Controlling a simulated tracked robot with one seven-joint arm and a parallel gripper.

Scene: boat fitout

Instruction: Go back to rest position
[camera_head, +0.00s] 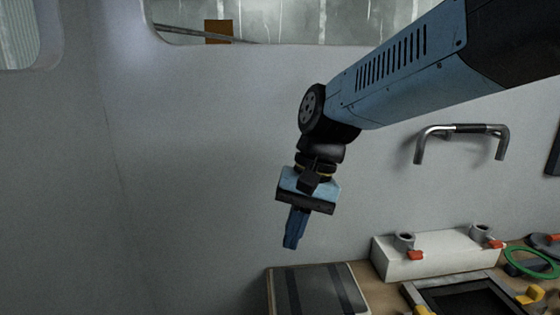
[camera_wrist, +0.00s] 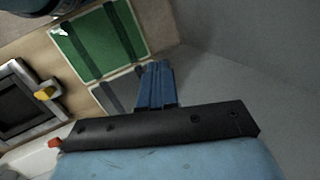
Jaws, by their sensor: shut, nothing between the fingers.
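My gripper (camera_head: 292,243) hangs from the blue arm in the middle of the head view, pointing down. Its blue fingers are together with nothing between them. It is in the air, above and left of the bench's back edge, in front of the grey wall. In the wrist view the shut fingers (camera_wrist: 156,68) point toward a grey panel with dark strips (camera_wrist: 121,88) and are apart from it as far as I can tell.
A dark-striped panel (camera_head: 318,292) lies at the bench's left end. A white box with valves (camera_head: 435,254) stands behind a dark framed hatch (camera_head: 465,299). A green hose ring (camera_head: 530,262) lies at right. A handrail (camera_head: 462,128) juts from the wall. A green panel (camera_wrist: 98,42) shows in the wrist view.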

